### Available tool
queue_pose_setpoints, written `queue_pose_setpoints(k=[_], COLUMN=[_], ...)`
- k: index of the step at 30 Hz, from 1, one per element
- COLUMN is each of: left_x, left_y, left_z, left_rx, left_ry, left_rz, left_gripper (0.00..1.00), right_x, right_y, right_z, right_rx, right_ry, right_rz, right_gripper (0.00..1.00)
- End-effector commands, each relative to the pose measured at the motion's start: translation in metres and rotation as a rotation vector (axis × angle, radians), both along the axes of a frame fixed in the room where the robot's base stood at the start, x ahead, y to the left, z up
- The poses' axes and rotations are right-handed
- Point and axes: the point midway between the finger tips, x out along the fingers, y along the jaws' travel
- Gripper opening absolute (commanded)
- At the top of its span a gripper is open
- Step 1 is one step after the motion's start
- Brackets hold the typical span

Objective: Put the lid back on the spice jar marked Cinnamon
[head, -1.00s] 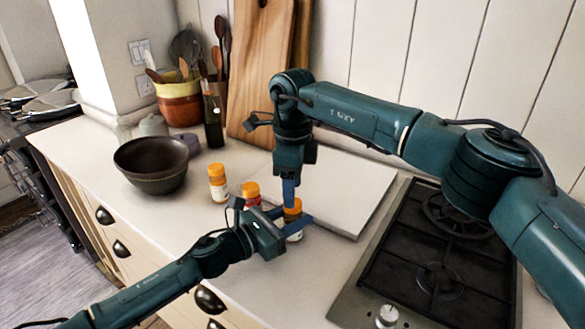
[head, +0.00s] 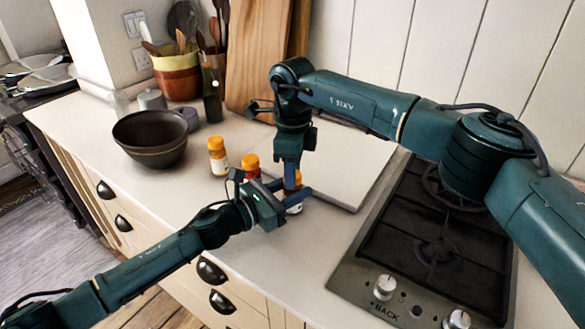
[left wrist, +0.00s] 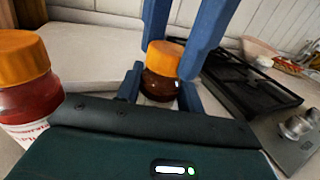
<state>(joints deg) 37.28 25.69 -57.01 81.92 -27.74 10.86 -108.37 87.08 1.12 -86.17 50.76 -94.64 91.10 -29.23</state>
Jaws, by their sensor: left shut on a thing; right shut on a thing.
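A spice jar (left wrist: 160,85) with a dark brown-red body stands upright between the fingers of my left gripper (head: 291,202), which is shut on it from the side. Its label is hidden, so I cannot read its name. My right gripper (head: 292,182) points straight down over the same jar and is shut on the orange lid (left wrist: 165,57). The lid sits at the jar's top; I cannot tell whether it is fully seated. The right gripper's blue fingers also show in the left wrist view (left wrist: 183,45), on both sides of the lid.
Two more orange-capped jars (head: 217,157) (head: 251,166) stand close by on the left. A dark bowl (head: 150,138) is farther left. A pale board (head: 345,165) lies behind the jar, and a gas hob (head: 430,255) is on the right. The front counter is clear.

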Motion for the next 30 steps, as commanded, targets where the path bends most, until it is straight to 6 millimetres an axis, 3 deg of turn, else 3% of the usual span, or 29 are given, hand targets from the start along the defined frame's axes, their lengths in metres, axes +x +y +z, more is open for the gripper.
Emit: queue_pose_setpoints(k=[5,11,12,20,30], left_x=[0.0000,0.0000,0.0000,0.0000,-0.0001], left_y=[0.0000,0.0000,0.0000,0.0000,0.0001], left_z=[-0.0002,-0.0002,-0.0002,-0.0002,-0.0001], left_rx=[0.000,0.000,0.000,0.000,0.000], left_ry=[0.000,0.000,0.000,0.000,0.000], left_rz=[0.000,0.000,0.000,0.000,0.000], left_gripper=[0.00,0.00,0.00,0.00,0.00], right_x=[0.0000,0.0000,0.0000,-0.0001,0.0004], right_y=[0.0001,0.0001,0.0001,0.0001,0.0002], right_z=[0.0002,0.0002,0.0002,0.0002,0.0065], right_rx=[0.000,0.000,0.000,0.000,0.001], right_ry=[0.000,0.000,0.000,0.000,-0.001], right_rz=[0.000,-0.005,-0.005,-0.004,-0.004], right_gripper=[0.06,0.06,0.37,0.58,0.59])
